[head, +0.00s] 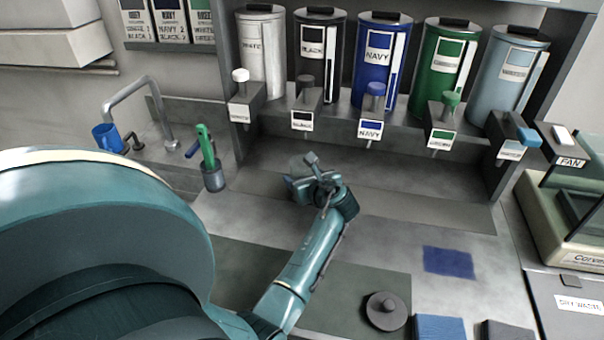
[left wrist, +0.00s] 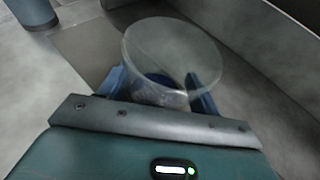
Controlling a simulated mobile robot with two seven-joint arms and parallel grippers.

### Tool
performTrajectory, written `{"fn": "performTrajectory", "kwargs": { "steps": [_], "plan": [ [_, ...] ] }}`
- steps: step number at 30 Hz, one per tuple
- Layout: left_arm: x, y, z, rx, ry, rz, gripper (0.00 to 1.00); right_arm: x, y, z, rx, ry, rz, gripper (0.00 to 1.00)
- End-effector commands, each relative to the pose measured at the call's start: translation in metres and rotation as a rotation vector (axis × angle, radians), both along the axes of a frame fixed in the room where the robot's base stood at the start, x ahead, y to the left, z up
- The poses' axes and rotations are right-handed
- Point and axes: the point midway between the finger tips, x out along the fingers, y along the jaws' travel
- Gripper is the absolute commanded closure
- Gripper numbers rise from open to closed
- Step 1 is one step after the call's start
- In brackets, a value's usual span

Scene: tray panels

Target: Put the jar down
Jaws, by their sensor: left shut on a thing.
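The clear jar (left wrist: 172,42) is between the blue fingers of my left gripper (left wrist: 160,88) in the left wrist view. The jar has a round, wide mouth and something dark blue low inside it. In the head view my left gripper (head: 297,186) is over the grey counter in front of the row of dispensers, with the pale jar (head: 298,165) only partly visible at its tip. I cannot tell whether the jar's base touches the counter. My right gripper is in neither view.
Dispensers, including the navy one (head: 380,65), line the back shelf with taps below. A grey holder with a green-handled tool (head: 213,178) stands left, near the sink faucet (head: 140,92). A navy square (head: 448,262) lies front right, near a dark knobbed disc (head: 385,311). Counter between is clear.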

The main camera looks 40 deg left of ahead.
Motion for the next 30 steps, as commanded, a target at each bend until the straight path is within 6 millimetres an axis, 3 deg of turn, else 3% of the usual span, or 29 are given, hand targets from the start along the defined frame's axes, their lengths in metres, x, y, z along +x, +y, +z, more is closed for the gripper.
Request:
{"fn": "performTrajectory", "kwargs": {
  "steps": [10,11,18,30],
  "plan": [
    [0.0006,-0.0001,-0.0004,0.003,-0.002,-0.001,0.74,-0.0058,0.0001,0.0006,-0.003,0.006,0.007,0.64],
    [0.0003,-0.0004,-0.0021,0.000,0.001,0.000,0.36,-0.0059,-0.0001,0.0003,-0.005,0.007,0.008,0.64],
    [0.0002,-0.0003,-0.0019,0.000,0.000,0.000,0.17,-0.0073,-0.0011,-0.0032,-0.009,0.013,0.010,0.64],
    [0.0000,-0.0002,0.0022,0.000,0.000,0.000,0.15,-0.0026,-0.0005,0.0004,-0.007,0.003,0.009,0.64]
  ]
}}
